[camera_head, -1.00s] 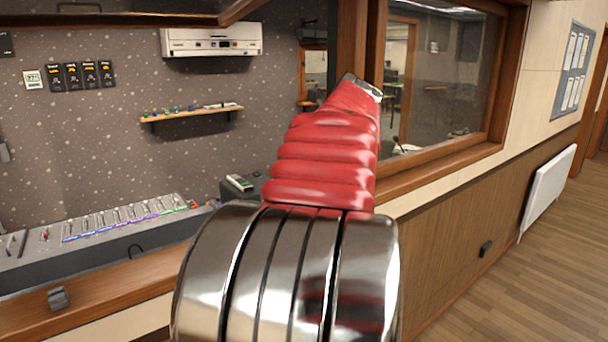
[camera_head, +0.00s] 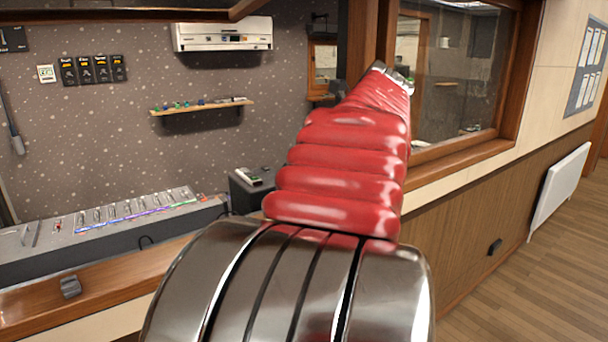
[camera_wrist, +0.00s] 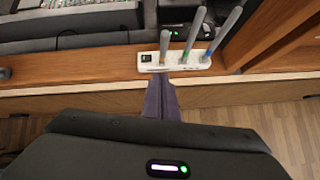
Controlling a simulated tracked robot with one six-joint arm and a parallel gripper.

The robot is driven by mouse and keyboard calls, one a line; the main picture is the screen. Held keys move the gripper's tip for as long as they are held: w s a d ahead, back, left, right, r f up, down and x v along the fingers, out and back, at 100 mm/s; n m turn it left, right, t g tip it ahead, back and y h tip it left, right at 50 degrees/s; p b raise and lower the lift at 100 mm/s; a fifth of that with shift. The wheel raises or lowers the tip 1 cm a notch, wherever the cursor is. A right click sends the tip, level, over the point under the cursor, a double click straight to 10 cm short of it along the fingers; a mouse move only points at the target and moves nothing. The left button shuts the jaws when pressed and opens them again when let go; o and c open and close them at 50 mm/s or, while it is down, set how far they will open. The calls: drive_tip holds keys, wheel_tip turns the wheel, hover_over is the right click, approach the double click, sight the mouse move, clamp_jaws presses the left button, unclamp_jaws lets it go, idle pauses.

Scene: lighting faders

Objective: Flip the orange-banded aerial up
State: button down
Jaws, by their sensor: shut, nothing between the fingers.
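A white box (camera_wrist: 180,57) with three grey aerials stands on a wooden ledge in the wrist view. The orange-banded aerial (camera_wrist: 165,43) is the leftmost and looks shorter than the others from here; its exact tilt is hard to tell. A green-banded aerial (camera_wrist: 195,35) and a blue-banded aerial (camera_wrist: 226,34) lean to the right. My gripper (camera_wrist: 160,78) is shut and empty, its fingertips just in front of the box, below the orange-banded aerial in the picture. Whether they touch the box is unclear. In the head view my red arm hides the box and aerials.
A wooden ledge (camera_head: 100,292) runs below the opening, with a mixing desk (camera_head: 50,255) behind it. A wooden window frame (camera_head: 480,146) stands at the right, a white radiator (camera_head: 560,190) beyond. The floor (camera_head: 530,275) at the right is clear.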

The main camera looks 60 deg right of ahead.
drive_tip(key=w+r+v, duration=0.1)
drive_tip(key=v, duration=0.6)
drive_tip(key=shift+d+r, duration=0.25)
idle(0.3)
